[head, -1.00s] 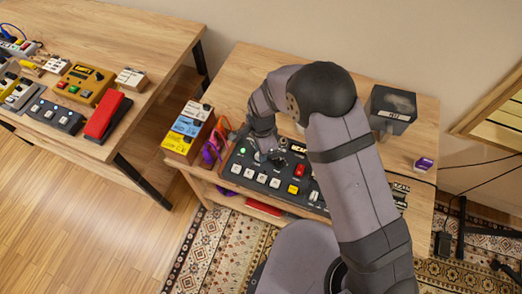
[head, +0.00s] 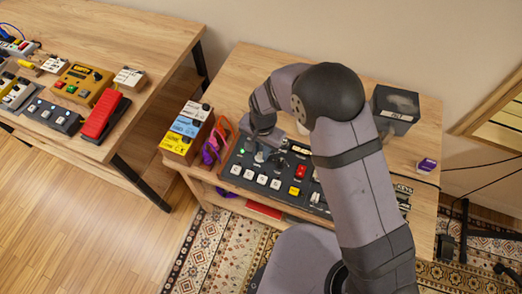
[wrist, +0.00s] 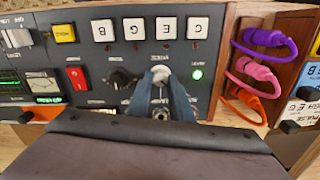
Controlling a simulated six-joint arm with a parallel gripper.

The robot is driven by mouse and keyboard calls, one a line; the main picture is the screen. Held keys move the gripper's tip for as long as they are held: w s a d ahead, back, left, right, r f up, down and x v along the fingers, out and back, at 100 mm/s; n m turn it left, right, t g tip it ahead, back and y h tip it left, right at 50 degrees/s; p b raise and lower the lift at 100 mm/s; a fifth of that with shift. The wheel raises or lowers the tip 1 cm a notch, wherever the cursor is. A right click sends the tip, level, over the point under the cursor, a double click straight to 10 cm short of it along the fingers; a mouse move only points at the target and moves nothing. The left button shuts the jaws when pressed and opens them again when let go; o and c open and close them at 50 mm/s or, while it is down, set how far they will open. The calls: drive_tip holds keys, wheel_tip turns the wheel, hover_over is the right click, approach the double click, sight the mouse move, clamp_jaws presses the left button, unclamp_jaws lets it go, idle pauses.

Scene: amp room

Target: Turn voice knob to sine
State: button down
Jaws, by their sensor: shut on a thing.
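The dark synth panel (head: 240,177) lies on the wooden table, with a row of white keys along its front. In the wrist view my gripper (wrist: 161,82) is over the panel, its two blue-grey fingers shut on a pale-topped knob (wrist: 160,72) from either side. A black knob (wrist: 121,77) stands beside it, untouched. In the head view my gripper (head: 262,154) is at the panel's left part, and the held knob is mostly hidden. The labels around the held knob are covered or too blurred to read, so its setting cannot be told.
A green light (wrist: 197,74) glows close beside the fingers. A red switch (wrist: 76,77) and a yellow key (wrist: 64,33) lie on the panel's other side. Purple, pink and orange cables (wrist: 262,72) hang just past the panel edge. A dark box (head: 395,108) stands at the table's back right.

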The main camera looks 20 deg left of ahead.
sight(261, 154)
idle(0.4)
drive_tip(key=c, duration=1.6)
unclamp_jaws()
drive_tip(key=shift+r, duration=0.15)
drive_tip(key=shift+d+r+b, duration=0.1)
drive_tip(key=shift+r+b, duration=0.9)
drive_tip(key=shift+r, duration=2.55)
